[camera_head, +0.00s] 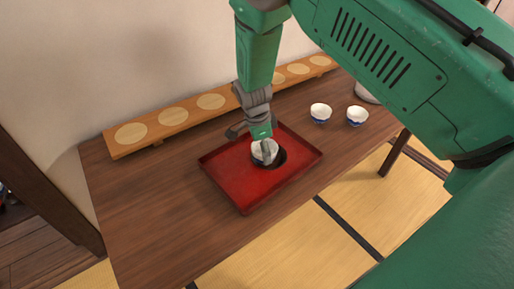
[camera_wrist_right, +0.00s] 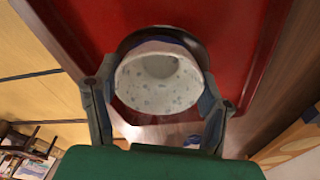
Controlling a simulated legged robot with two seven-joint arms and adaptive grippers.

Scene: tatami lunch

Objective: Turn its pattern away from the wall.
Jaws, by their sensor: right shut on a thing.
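A white cup (camera_head: 257,153) is held by my right gripper (camera_head: 262,149) over the red tray. In the right wrist view the cup (camera_wrist_right: 158,85) sits between the two fingers of the gripper (camera_wrist_right: 158,78), its speckled inside facing the camera. The fingers are shut on its sides. A round black saucer (camera_head: 281,160) shows under and beside the cup; I cannot tell whether the cup touches it. The cup's outer pattern is mostly hidden, so I cannot tell which way it faces. The wall (camera_head: 120,60) is behind the table. My left gripper is not in view.
The red tray (camera_head: 225,178) lies on the brown wooden table (camera_head: 150,210). A long wooden stand with pale discs (camera_head: 172,117) runs along the wall. Two blue and white cups (camera_head: 320,112) (camera_head: 357,116) stand to the right. The table's left part is clear.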

